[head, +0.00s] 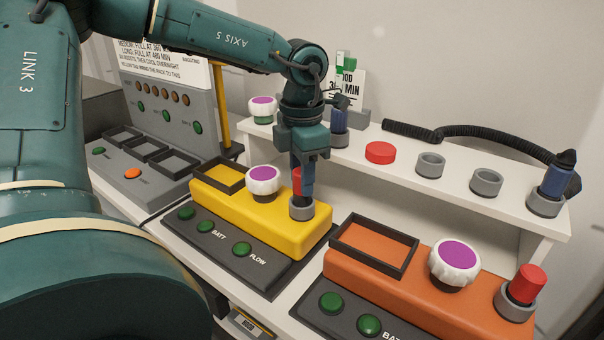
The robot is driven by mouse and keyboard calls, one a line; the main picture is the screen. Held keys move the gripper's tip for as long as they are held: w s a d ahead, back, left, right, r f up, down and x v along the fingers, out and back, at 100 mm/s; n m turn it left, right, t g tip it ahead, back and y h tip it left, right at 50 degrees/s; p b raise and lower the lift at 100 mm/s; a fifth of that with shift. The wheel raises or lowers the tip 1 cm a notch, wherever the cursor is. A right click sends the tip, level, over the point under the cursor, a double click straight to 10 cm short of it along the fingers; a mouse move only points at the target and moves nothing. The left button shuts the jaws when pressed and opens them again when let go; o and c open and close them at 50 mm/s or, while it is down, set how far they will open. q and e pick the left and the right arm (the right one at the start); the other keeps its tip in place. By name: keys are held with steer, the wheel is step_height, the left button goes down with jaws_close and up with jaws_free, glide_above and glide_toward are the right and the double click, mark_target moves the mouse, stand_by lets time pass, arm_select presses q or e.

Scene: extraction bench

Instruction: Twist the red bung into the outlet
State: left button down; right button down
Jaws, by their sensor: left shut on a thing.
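My left gripper (305,183) points straight down over the right end of the yellow unit (262,220). It is shut on a red bung (297,180), of which only a strip shows beside the fingers. The bung is upright over the grey ring-shaped outlet (301,210) of the yellow unit. The fingers reach down to the ring, and they hide how deep the bung sits. A second red bung (529,281) stands tilted in the grey ring (514,303) of the orange unit (408,287) at the right. My right gripper is not in view.
A white knob with purple top (263,183) stands close left of the gripper. Behind is a raised white shelf (450,176) with a red cap (380,152), grey rings (430,164), blue-bodied pieces (554,185) and a black hose (460,132). A grey panel (165,110) stands at left.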

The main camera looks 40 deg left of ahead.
arm_select(q)
steer(key=shift+f, duration=0.3)
steer(key=shift+f+b, duration=0.6)
steer(key=shift+b, duration=0.25)
steer(key=m, duration=0.4)
steer(key=shift+m, duration=0.3)
steer(key=m, duration=0.4)
steer(key=shift+m, duration=0.3)
steer(key=c, duration=1)
jaws_free()
